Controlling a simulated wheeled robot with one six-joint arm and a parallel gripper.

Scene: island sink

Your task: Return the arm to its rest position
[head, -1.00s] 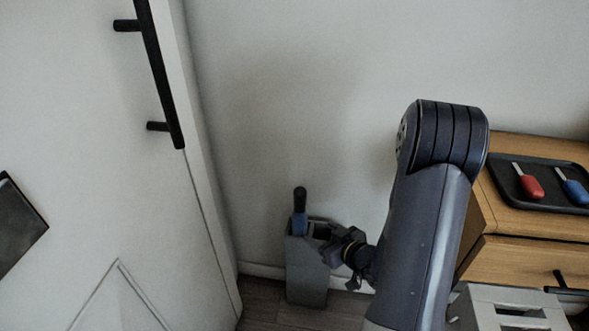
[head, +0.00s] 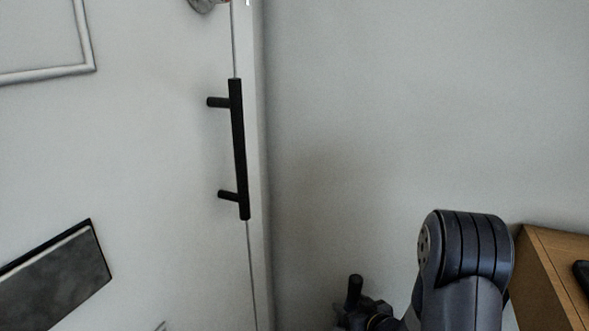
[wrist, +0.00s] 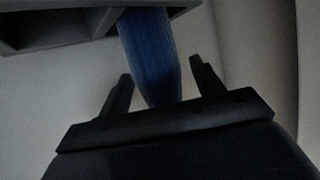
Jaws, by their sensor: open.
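My gripper (wrist: 161,72) is open, with one dark finger on each side of a blue, rounded handle-like thing (wrist: 150,50) in the wrist view. I cannot tell how far the handle is from the fingers; no grip on it shows. The handle comes out of a grey holder (wrist: 65,28) with open compartments at the top of that view. In the head view my arm (head: 466,258) is at the lower right, bent at its dark joint. My gripper (head: 368,314) shows only partly at the bottom edge, by a black handle top (head: 354,290). The holder is out of the head view.
A white door with a black bar handle (head: 238,150) stands at the left. A dark panel (head: 58,278) is on it. A plain wall (head: 410,110) fills the middle. A wooden cabinet (head: 545,270) is close to the right of my arm.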

